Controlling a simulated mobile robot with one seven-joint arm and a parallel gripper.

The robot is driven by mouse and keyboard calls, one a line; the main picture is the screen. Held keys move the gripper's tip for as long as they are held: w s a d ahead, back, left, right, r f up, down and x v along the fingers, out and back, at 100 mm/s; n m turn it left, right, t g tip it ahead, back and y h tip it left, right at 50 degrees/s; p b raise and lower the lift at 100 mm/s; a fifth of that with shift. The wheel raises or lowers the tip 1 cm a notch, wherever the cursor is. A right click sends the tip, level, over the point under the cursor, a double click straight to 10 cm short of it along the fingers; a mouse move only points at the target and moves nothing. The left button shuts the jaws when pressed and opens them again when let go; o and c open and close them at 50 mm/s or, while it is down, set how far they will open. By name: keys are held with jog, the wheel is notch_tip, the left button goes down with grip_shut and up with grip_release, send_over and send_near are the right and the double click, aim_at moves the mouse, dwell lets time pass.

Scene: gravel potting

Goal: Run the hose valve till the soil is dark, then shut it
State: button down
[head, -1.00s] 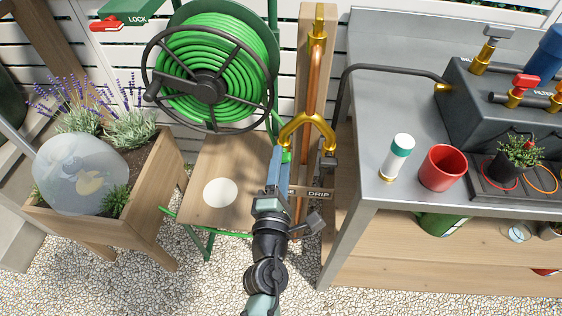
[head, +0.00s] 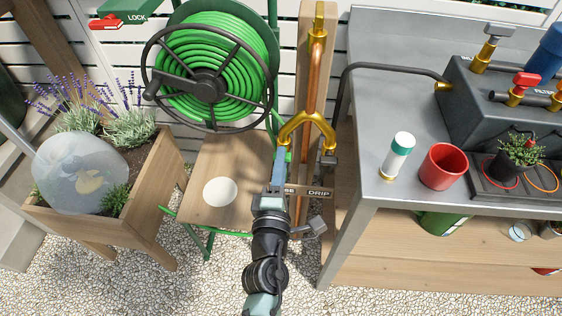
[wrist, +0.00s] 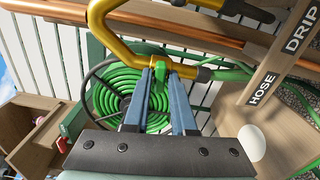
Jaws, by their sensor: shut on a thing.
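A brass Y-splitter (head: 308,120) sits on the post; it also shows in the wrist view (wrist: 112,48). My gripper (head: 281,150) is at its left branch, over the HOSE side. In the wrist view its two blue fingers (wrist: 160,72) close on the small green hose valve handle (wrist: 159,88), mostly hidden between them. The sign (head: 318,193) reads HOSE and DRIP in the wrist view. Brown soil shows in the wooden planter (head: 150,190) at left, among lavender. I cannot tell how wet it is. No running water is visible.
A green hose reel (head: 208,35) with a black wheel stands behind. A wooden stool (head: 215,170) with a white disc is left of my gripper. A metal bench (head: 375,110) at right holds a red pot (head: 443,166) and a white bottle (head: 398,155). A translucent rounded object (head: 70,190) fronts the planter.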

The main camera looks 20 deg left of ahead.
jog(key=shift+m, duration=0.7)
jog(key=c, duration=0.9)
grip_release()
jog(key=shift+o, duration=0.2)
jog(key=shift+s, duration=0.1)
jog(key=b+v, duration=0.1)
jog(key=v, duration=1.1)
jog(key=shift+s, duration=0.35)
jog(key=shift+d, duration=0.15)
